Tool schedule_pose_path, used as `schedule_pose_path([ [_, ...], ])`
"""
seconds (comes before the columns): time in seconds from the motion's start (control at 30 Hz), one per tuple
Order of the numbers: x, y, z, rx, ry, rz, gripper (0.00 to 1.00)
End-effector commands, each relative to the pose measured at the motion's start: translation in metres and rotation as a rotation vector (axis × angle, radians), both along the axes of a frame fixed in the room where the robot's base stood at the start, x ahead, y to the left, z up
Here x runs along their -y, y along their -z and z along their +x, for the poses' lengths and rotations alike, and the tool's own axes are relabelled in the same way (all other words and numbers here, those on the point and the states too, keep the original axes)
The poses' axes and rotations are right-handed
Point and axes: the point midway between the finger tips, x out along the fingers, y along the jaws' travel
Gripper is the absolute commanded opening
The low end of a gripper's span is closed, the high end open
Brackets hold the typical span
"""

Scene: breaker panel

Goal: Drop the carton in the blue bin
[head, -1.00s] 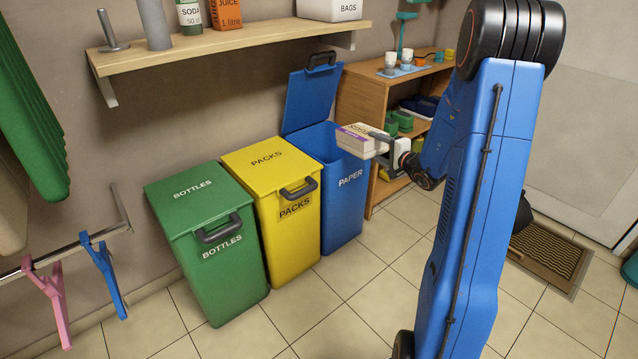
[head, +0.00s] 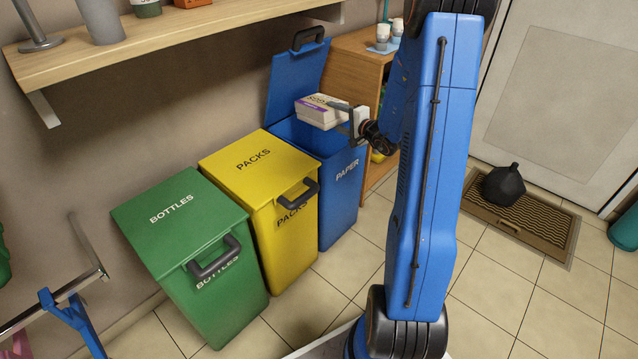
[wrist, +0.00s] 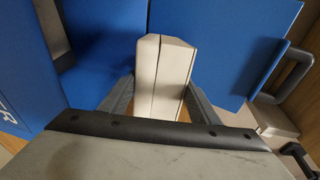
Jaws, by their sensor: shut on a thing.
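The carton (head: 322,111) is a small white box with a purple band, held over the open top of the blue bin. My gripper (head: 352,122) is shut on one end of it. In the wrist view the carton (wrist: 163,76) sits between the two fingers (wrist: 160,98), its far end over the bin's opening. The blue bin (head: 340,206), marked PAPER, stands with its lid (head: 297,82) raised against the wall side. The bin's inside is partly hidden by the carton and my gripper.
A yellow PACKS bin (head: 290,246) and a green BOTTLES bin (head: 215,290), both with lids shut, stand left of the blue bin. A wall shelf (head: 170,47) is above them. A wooden cabinet (head: 352,73) is behind the blue bin. A black bag (head: 504,185) sits on a doormat.

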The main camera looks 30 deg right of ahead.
Motion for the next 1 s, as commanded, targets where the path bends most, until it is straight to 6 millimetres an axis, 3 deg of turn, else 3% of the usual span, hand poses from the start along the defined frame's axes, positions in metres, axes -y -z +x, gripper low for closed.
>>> schedule_pose_path([
  [0.33, 0.0, 0.033, 0.0, 0.0, 0.0, 0.002, 0.24],
  [0.77, 0.0, 0.039, 0.0, 0.0, 0.001, 0.0, 0.24],
  [0.8, 0.0, 0.039, 0.0, 0.0, 0.001, 0.0, 0.61],
  [0.87, 0.0, 0.039, 0.0, 0.0, 0.001, 0.0, 0.75],
  [1.0, 0.0, 0.04, 0.0, -0.002, 0.001, 0.001, 0.78],
])
